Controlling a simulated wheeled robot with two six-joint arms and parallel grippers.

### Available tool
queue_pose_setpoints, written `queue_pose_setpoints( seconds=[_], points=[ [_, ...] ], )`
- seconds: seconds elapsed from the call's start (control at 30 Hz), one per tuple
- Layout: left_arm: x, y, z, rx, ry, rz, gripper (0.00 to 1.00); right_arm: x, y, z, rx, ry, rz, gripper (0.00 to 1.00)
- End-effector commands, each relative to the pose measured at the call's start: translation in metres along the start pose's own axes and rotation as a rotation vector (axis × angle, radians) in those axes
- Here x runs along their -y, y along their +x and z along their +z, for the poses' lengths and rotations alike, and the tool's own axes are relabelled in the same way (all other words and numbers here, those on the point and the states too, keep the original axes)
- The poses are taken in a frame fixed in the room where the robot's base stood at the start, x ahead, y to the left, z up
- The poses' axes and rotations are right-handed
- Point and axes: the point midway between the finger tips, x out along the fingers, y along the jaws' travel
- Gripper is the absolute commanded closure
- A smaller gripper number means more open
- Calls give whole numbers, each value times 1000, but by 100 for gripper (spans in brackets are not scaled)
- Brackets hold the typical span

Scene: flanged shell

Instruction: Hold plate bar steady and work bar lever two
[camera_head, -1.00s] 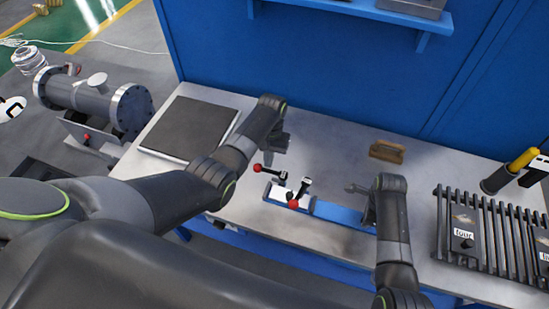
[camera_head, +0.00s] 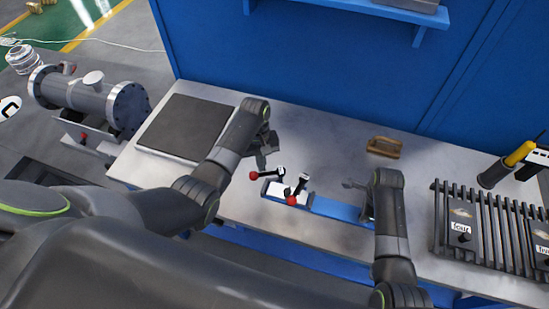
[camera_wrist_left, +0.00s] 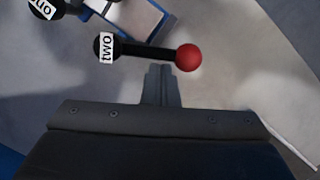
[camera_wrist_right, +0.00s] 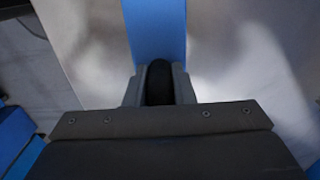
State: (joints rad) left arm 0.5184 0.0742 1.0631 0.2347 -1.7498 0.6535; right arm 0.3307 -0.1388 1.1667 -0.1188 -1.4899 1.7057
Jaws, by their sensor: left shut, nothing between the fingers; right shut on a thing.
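The blue plate bar (camera_head: 335,209) lies on the bench; it also shows in the right wrist view (camera_wrist_right: 155,30). Lever two (camera_wrist_left: 140,50) has a black rod, a label "two" and a red knob (camera_wrist_left: 188,57); it shows in the head view (camera_head: 268,175) at the bar's left end. My left gripper (camera_wrist_left: 162,70) is shut and empty, its tips just beside the rod near the red knob; I cannot tell whether they touch. Lever one (camera_wrist_left: 42,8) is partly cut off. My right gripper (camera_wrist_right: 160,75) is shut on a black rounded part at the blue bar, mostly hidden by the fingers.
A dark flat plate (camera_head: 187,127) lies on the bench at left. A small brown block (camera_head: 384,147) sits behind the bar. A black rack (camera_head: 490,230) and a yellow-handled tool (camera_head: 508,165) stand at right. A grey flanged shell (camera_head: 90,100) stands off the bench's left end.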

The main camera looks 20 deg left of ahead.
Motion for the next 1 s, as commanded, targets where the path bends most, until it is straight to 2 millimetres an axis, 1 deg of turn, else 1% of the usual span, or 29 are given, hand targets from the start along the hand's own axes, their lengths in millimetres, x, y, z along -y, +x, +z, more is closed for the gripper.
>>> queue_pose_setpoints(
  seconds=[0.33,0.7,0.83,1.0],
  points=[
    [6,6,21,4,-320,75,100,0,0,0,-1,1,-1,100],
    [4,10,40,5,-635,149,100,0,0,0,0,0,-1,100],
    [2,11,45,4,-712,168,100,0,0,0,0,0,-1,100],
    [1,12,49,4,-741,174,100,0,0,0,0,0,-1,100]
  ],
)
